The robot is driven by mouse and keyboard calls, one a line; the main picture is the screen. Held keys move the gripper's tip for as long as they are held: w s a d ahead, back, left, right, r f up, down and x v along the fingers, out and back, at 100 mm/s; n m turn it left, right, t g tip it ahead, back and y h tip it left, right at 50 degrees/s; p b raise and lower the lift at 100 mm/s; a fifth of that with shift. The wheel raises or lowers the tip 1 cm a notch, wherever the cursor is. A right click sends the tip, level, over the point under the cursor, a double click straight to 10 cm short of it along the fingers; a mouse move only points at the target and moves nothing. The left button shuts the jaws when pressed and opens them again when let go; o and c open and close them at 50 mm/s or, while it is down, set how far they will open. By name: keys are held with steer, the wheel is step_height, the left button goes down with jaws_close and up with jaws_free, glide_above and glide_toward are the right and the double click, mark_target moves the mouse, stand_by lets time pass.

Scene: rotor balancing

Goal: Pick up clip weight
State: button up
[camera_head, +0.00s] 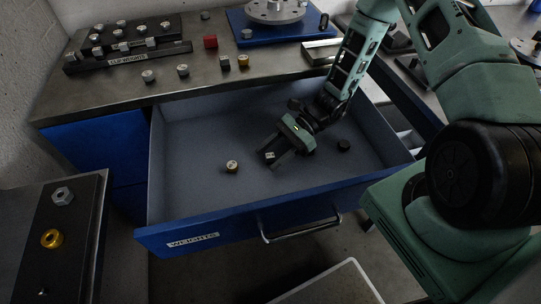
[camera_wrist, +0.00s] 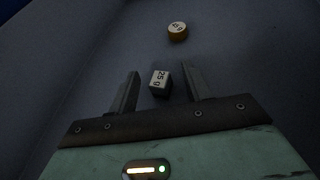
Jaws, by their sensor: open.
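A small clip weight (camera_wrist: 160,82) with a pale face marked "25 g" lies on the drawer floor. In the wrist view it sits between the two fingers of my gripper (camera_wrist: 158,88), with a gap to the left finger and a smaller one to the right. My gripper is open. In the head view my gripper (camera_head: 276,157) is low inside the open drawer, and the weight (camera_head: 269,155) shows as a small pale spot by the fingertips.
The open blue drawer (camera_head: 240,222) labelled "WEIGHTS" has walls around my gripper. The bench top (camera_head: 110,99) above holds racks labelled "CLIP WEIGHTS" and several loose weights. The drawer floor at left is clear.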

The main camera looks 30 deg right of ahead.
steer(key=shift+a+f, duration=0.15)
steer(key=shift+a, duration=0.2)
jaws_close()
